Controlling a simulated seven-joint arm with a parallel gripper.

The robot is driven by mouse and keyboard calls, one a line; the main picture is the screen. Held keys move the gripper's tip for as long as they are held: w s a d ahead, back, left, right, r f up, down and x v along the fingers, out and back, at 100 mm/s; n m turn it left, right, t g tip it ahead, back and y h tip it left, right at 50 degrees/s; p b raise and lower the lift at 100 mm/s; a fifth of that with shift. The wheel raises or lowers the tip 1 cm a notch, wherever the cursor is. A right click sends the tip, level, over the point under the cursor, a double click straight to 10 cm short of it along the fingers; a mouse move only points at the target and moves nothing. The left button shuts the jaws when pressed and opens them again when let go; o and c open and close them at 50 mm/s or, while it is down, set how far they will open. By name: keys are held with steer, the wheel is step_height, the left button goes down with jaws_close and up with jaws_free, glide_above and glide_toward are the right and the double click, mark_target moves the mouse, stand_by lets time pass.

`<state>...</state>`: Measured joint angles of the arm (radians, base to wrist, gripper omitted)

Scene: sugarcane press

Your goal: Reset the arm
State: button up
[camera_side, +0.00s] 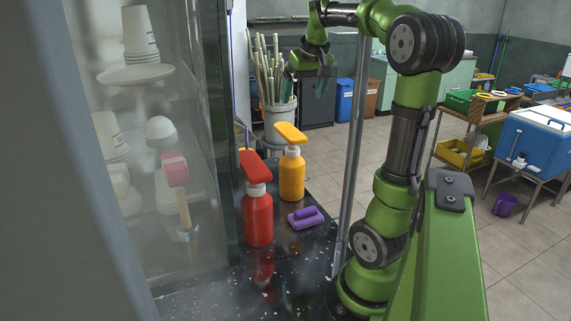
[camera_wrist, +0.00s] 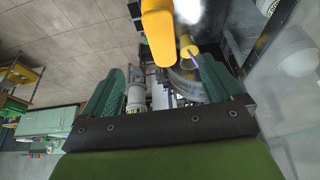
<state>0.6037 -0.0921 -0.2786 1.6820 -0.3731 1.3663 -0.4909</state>
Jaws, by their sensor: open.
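My green arm bends over at the top of the side view, and my gripper (camera_side: 308,84) hangs from it, pointing down. It is in the air in front of a bucket of canes, above and behind the bottles. Its two teal fingers are apart with nothing seen between them in the side view. In the wrist view my gripper (camera_wrist: 162,68) shows both ribbed fingers spread wide. A yellow-orange shape (camera_wrist: 159,32) shows beyond the fingers at the top of that view; I cannot tell if it is a bottle's pump. Nothing is held.
A red pump bottle (camera_side: 258,218), an orange pump bottle (camera_side: 292,176) and a purple sponge-like block (camera_side: 305,218) stand on the dark wet counter (camera_side: 290,260). A glass case (camera_side: 185,215) borders the left. A metal post (camera_side: 352,160) rises beside my arm. Canes fill a bucket (camera_side: 280,122) behind.

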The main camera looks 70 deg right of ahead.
steer(key=a+f+n+t+y, duration=0.1)
steer(key=a+f, duration=0.2)
steer(key=a, duration=0.8)
steer(key=a+f+n+t+y, duration=0.1)
steer(key=a+f+n+y, duration=0.1)
steer(key=a, duration=0.9)
steer(key=a+f+n+t+y, duration=0.2)
steer(key=a+f, duration=0.1)
steer(key=a, duration=0.8)
steer(key=shift+s+f, duration=0.4)
steer(key=shift+s, duration=0.05)
